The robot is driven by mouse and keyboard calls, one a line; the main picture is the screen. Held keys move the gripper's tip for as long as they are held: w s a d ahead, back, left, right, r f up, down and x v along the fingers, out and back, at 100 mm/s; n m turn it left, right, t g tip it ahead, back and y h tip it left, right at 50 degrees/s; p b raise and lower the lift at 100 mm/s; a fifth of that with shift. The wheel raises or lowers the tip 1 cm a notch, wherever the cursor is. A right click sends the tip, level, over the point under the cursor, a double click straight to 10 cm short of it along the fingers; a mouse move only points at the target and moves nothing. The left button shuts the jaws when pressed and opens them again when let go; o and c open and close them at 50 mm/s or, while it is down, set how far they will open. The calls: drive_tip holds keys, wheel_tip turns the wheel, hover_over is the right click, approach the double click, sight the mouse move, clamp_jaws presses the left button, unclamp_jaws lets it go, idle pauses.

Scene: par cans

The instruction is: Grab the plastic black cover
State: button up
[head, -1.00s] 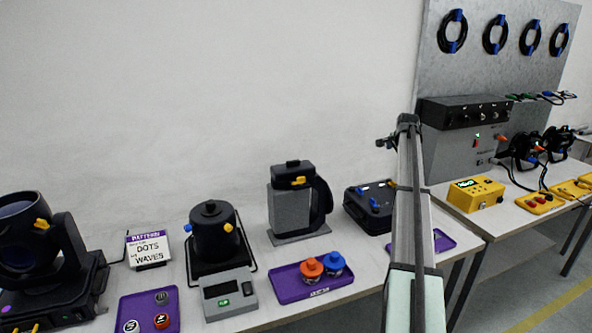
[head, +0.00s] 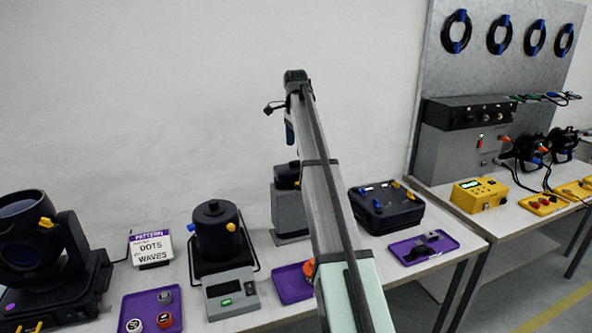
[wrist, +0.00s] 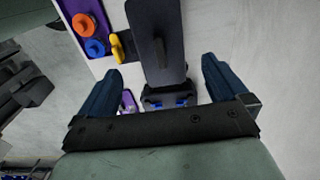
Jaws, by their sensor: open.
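No single thing is plainly the plastic black cover. Black pieces lie on the right purple tray (head: 405,258), among them a flat dark piece (head: 418,251). A black case (head: 386,206) with blue and yellow parts on top stands behind that tray. A grey fixture with a black top (head: 288,178) is partly hidden by my arm. My gripper (head: 289,130) is above the fixture, seen edge-on in the head view. In the wrist view its two blue fingers (wrist: 162,66) are wide apart and empty, with a long dark fixture body (wrist: 160,40) beyond them.
A purple tray (head: 287,288) with an orange cap (head: 309,268) is partly behind my arm. A black pot-shaped fixture (head: 215,232), a grey meter (head: 230,292), a sign (head: 150,248) and a moving-head lamp (head: 30,245) stand left. A yellow box (head: 478,194) is on the right table.

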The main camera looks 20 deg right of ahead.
sight(296, 161)
drive_tip(key=shift+f, duration=3.65)
drive_tip(key=shift+c, duration=0.2)
drive_tip(key=c, duration=1)
drive_tip(key=shift+r, duration=0.1)
